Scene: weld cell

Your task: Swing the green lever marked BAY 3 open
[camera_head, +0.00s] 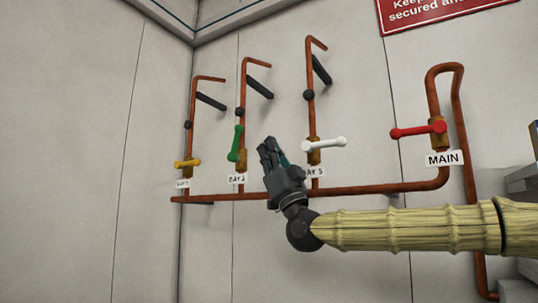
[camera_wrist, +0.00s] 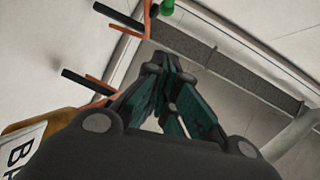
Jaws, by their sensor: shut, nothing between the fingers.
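The green lever (camera_head: 236,143) stands nearly upright, along its copper pipe, at the second valve from the left in the head view. The small label (camera_head: 237,179) below it is too blurred to read surely. A green bit (camera_wrist: 167,5) at the top edge of the wrist view looks like this lever. My gripper (camera_head: 269,149) is shut and empty, to the right of the green lever and apart from it in the picture. Its dark and teal fingers also show closed together in the wrist view (camera_wrist: 166,64).
The white lever (camera_head: 324,145) lies sideways just right of my gripper, its label partly hidden. A yellow lever (camera_head: 188,163) is at far left, and a red lever (camera_head: 418,131) above the MAIN label (camera_head: 444,159). A copper pipe (camera_head: 370,188) runs along below the valves.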

